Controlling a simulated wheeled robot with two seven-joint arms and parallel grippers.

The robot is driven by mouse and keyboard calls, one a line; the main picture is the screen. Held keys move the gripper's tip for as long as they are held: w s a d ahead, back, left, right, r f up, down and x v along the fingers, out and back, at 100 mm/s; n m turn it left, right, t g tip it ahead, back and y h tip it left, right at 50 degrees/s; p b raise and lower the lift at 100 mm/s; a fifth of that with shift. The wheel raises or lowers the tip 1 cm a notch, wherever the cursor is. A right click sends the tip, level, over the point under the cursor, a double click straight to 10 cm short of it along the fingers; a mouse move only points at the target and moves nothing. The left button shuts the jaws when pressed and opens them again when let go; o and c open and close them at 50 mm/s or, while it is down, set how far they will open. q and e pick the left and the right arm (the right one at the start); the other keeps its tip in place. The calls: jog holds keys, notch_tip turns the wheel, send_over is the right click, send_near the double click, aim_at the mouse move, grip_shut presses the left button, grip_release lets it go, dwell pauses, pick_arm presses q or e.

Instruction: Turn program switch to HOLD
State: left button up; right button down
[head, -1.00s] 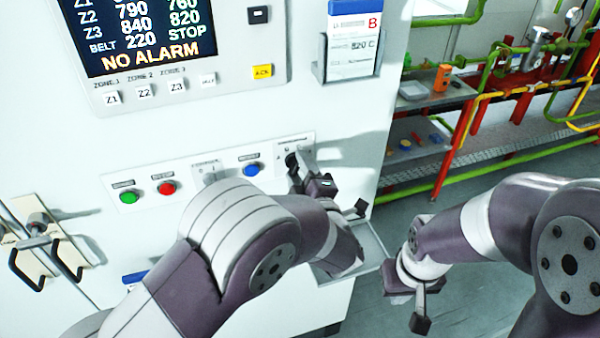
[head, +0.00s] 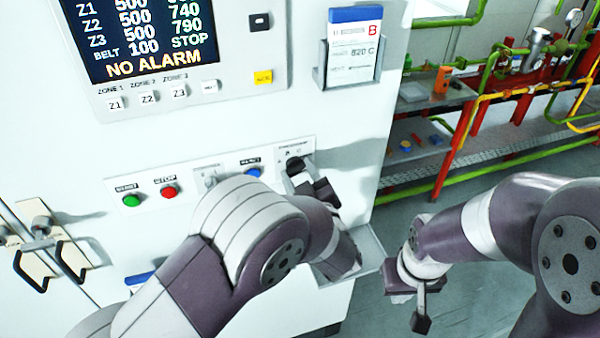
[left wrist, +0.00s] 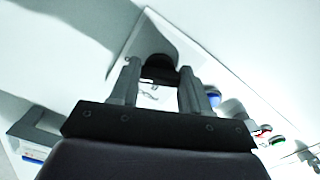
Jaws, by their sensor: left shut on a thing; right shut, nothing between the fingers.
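The program switch is a black rotary knob (head: 294,163) at the right end of the control strip. My left gripper (head: 304,178) reaches it from the front, its fingers closed around the knob. In the left wrist view the dark knob (left wrist: 157,68) sits between the tips of my left gripper (left wrist: 160,90). The knob is partly hidden by the fingers, and the position labels around it are too small to read. My right gripper (head: 422,308) hangs shut and empty to the right, away from the panel.
The strip also carries a green button (head: 131,200), a red button (head: 168,193), a selector (head: 209,182) and a blue button (head: 255,172). The display (head: 139,36) reads NO ALARM. A card holder (head: 352,50) hangs above the switch. Pipes and shelves stand at the right.

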dwell(0.6)
pick_arm(q)
jog(key=o, duration=0.8)
jog(key=shift+c, duration=0.2)
jog(key=o, duration=0.3)
jog(key=shift+w, duration=0.1)
jog(key=b+v, duration=0.4)
jog(key=v, duration=0.8)
jog(key=shift+s, duration=0.3)
jog(key=shift+d, duration=0.1)
